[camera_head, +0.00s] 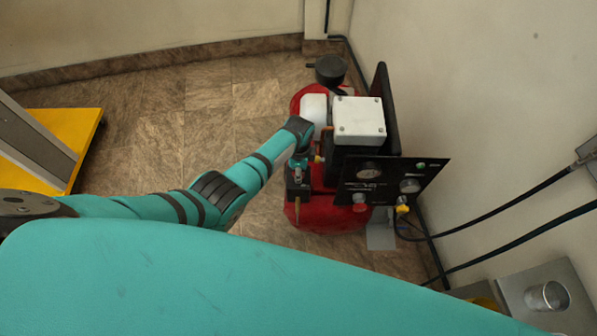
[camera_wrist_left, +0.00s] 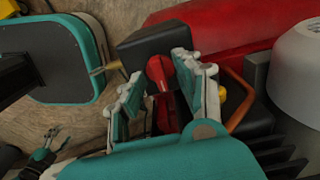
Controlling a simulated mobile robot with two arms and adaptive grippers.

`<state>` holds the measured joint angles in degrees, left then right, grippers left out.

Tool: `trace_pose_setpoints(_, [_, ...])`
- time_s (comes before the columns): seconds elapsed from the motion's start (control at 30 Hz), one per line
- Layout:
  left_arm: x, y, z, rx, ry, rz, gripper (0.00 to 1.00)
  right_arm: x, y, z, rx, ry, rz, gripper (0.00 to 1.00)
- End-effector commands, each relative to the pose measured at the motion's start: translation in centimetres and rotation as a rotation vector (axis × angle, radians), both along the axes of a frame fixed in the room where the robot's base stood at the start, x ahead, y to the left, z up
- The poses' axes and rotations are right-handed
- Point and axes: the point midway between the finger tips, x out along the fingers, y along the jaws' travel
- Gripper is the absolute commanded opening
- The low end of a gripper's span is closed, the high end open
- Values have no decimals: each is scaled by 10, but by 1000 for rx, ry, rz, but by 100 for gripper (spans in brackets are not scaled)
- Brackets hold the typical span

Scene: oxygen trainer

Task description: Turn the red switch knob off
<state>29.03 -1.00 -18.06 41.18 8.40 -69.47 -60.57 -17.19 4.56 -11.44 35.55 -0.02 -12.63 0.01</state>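The red switch knob (camera_wrist_left: 160,72) sits on top of a small black box (camera_wrist_left: 138,48) in the left wrist view. My left gripper (camera_wrist_left: 157,72) is open, with one finger on each side of the knob. A gap shows between the knob and the left finger; contact with the right finger cannot be told. In the head view my left gripper (camera_head: 300,172) reaches down over the black box (camera_head: 298,194), and the knob is hidden there. My right gripper (camera_wrist_left: 54,138) appears small at the lower left of the wrist view, its fingers apart and empty.
The box belongs to a red compressor (camera_head: 325,217) beside the wall. A yellow platform (camera_head: 75,122) is at the left. The floor between is clear.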

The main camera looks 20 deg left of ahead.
Motion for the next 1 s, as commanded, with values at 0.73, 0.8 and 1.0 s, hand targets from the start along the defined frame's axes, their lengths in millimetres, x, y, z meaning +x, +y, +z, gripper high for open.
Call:
trace_pose_setpoints(0.73, [0, 0, -3, 0, 0, 0, 0, 0, 0, -1, 0, 0, 0, 62])
trace_pose_setpoints(0.8, [0, 0, -3, 1, 0, 0, 0, 0, 0, -1, 0, 0, 0, 62])
trace_pose_setpoints(1.0, [0, 0, -2, 1, 1, 26, 0, 0, 0, 0, 0, 0, 0, 62])
